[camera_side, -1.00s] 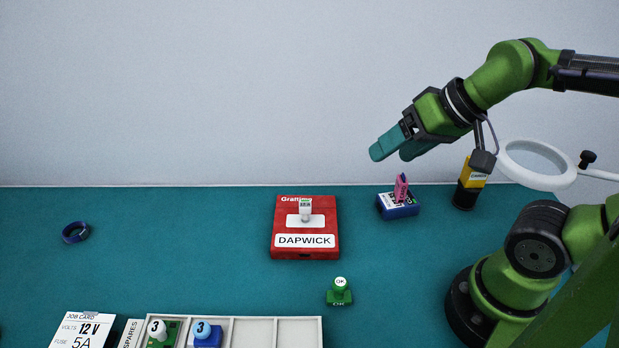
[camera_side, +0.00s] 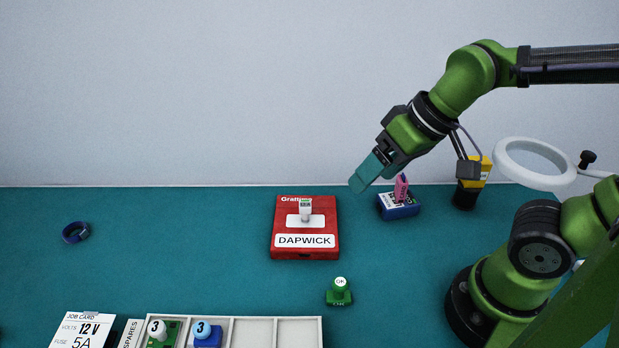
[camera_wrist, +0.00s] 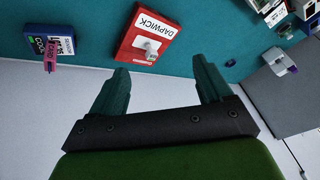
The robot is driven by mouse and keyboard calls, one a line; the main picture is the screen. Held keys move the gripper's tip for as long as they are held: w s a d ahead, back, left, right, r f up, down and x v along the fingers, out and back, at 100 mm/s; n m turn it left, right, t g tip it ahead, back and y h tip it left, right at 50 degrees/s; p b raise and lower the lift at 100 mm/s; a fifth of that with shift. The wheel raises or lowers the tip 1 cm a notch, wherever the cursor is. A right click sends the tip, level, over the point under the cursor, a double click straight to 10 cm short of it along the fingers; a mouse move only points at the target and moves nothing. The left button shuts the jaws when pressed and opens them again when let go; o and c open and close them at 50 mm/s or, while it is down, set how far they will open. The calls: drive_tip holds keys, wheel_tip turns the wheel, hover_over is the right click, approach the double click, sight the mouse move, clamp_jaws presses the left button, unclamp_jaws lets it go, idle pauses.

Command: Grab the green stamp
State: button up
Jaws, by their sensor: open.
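The green stamp (camera_side: 339,292) stands upright on the teal bench mat, front right of the red box, with a white "OK" disc on its top. I cannot make it out in the wrist view. My gripper (camera_side: 366,182) is in the air behind and above the stamp, well apart from it, with its fingers angled down to the left. In the wrist view the two teal fingers (camera_wrist: 163,80) are spread wide with nothing between them.
The red DAPWICK box (camera_side: 306,228) lies left of the stamp. A blue block with a pink piece (camera_side: 398,207) and a yellow-black item (camera_side: 469,185) stand behind right. A white tray (camera_side: 275,332) holds numbered pieces in front. A white ring (camera_side: 535,163) overhangs at right. A blue band (camera_side: 76,232) lies far left.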

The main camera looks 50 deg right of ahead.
sight(339, 291)
drive_tip(key=s+a+f+n+g+h, duration=0.1)
drive_tip(key=a+f+n+g, duration=0.3)
drive_tip(key=n, duration=1)
drive_tip(key=s+a+f+n+g+h, duration=0.15)
drive_tip(key=a+n, duration=0.35)
drive_tip(key=n, duration=0.8)
drive_tip(key=shift+n, duration=0.3)
drive_tip(key=f, duration=0.7)
drive_tip(key=w+f, duration=0.1)
drive_tip(key=f, duration=0.2)
drive_tip(key=shift+a+f, duration=0.15)
drive_tip(key=shift+f, duration=0.15)
drive_tip(key=shift+w+f, duration=0.15)
drive_tip(key=shift+f, duration=2.75)
drive_tip(key=c, duration=1.1)
drive_tip(key=shift+r, duration=0.1)
drive_tip(key=shift+c, duration=0.2)
